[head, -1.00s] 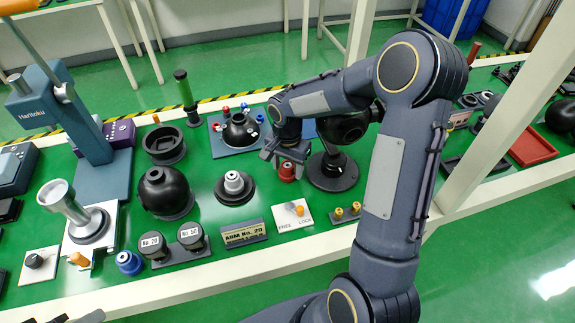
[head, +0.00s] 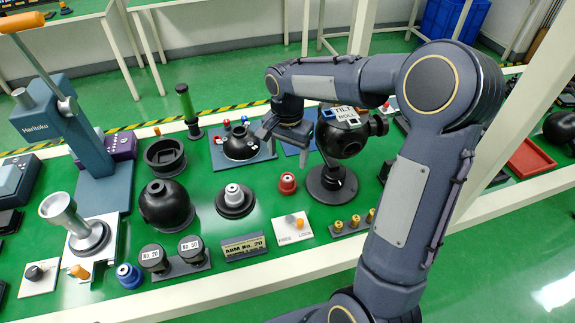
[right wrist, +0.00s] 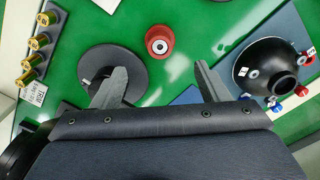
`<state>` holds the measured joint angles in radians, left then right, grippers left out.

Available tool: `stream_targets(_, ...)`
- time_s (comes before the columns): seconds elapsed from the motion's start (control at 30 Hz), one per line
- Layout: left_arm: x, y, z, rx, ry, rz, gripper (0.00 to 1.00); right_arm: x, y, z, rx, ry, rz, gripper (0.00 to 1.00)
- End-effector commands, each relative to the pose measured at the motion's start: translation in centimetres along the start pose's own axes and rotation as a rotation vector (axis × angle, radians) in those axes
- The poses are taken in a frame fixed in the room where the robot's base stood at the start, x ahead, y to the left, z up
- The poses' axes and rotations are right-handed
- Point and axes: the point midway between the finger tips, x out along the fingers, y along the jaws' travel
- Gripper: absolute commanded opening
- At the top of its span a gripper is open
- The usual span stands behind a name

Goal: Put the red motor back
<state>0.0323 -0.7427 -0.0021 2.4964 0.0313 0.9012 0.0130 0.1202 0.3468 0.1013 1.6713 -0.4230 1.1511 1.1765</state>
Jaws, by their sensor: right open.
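The red motor (head: 287,183), a small red cylinder with a pale top, stands upright on the green mat. It also shows in the right wrist view (right wrist: 159,40), beyond and between the open fingertips. My right gripper (head: 284,143) is open and empty, above and behind the motor, apart from it. Its two fingers also show in the right wrist view (right wrist: 160,75). The black gimbal (head: 342,135), with a "TILT ROLL" label and square sockets on top, stands on a round base just right of the motor. My left gripper is not in view.
A dark dome with red and blue motors (head: 240,143) sits on a blue plate behind left. A grey motor on a black disc (head: 235,198) stands left. A free/lock switch plate (head: 292,228) and several brass pieces (head: 355,221) are in front.

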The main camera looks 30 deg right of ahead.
Motion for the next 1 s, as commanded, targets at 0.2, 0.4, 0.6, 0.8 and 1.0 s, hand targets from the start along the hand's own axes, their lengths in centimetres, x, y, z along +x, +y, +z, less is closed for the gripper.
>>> stream_targets(0.2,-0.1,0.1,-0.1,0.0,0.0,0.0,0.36,-2.2,0.2,0.2,-0.011,0.001,-0.007,0.68)
stream_targets(0.4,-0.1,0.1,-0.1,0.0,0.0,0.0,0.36,-5.1,3.8,3.1,-0.171,0.007,-0.111,0.68)
stream_targets(0.6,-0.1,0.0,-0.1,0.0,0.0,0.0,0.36,-7.1,10.3,10.0,-0.492,0.066,-0.328,0.68)
stream_targets(0.8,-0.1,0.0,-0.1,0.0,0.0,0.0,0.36,-6.0,14.0,15.5,-0.737,0.175,-0.5,0.68)
stream_targets(1.0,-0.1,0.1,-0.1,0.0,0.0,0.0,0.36,-5.0,15.0,17.7,-0.839,0.236,-0.567,0.68)
